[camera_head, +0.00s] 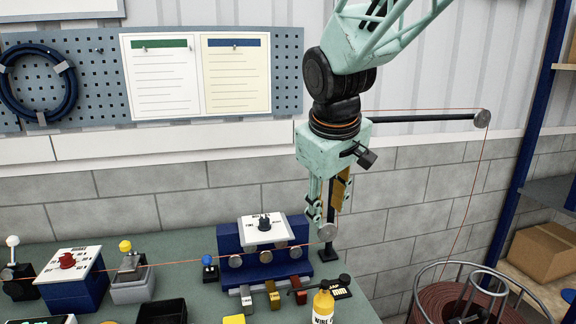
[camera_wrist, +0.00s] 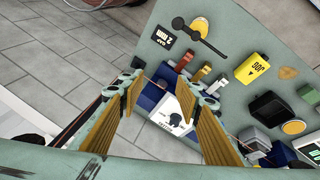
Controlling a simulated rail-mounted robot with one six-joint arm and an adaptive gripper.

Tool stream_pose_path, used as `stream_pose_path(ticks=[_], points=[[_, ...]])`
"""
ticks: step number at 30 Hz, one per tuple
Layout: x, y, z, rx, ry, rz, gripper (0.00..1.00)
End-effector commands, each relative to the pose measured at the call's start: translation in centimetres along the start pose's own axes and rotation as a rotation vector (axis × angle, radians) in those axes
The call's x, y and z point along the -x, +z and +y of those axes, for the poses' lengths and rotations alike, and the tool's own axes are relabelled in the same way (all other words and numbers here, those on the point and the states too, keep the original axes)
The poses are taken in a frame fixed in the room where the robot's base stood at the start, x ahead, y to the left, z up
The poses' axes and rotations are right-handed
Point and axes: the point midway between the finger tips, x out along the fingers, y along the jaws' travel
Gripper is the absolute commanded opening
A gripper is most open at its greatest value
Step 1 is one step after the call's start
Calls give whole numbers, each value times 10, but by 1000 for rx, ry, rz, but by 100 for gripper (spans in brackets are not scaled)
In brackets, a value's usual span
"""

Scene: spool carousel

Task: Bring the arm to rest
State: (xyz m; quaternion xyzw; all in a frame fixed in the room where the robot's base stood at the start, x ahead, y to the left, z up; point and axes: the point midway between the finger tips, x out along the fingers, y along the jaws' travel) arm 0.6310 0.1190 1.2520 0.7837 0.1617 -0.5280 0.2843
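My gripper (camera_head: 326,205) hangs pointing down at the back of the green workbench (camera_head: 205,292), near the blue roller block. In the wrist view its yellow-padded fingers (camera_wrist: 168,92) stand well apart with nothing held between them. The blue block with its white top (camera_head: 265,231) shows beyond the fingers in the wrist view. A thin orange wire (camera_head: 160,264) runs from the left of the bench to a grey roller (camera_head: 327,232), which overlaps my fingertips in the head view. I cannot tell whether they touch.
A spool carousel (camera_head: 470,300) stands at the right, its wire rising to a pulley (camera_head: 482,118) on a black bar. Shelves (camera_head: 530,270) stand far right.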

Motion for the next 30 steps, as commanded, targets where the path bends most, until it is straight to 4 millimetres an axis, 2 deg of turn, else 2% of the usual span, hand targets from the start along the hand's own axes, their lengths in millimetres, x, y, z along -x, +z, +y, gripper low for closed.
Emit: stream_pose_path(ticks=[14,30], points=[[55,89,0,-171,-8,-15,32],[102,186,-22,-356,-23,-29,32]])
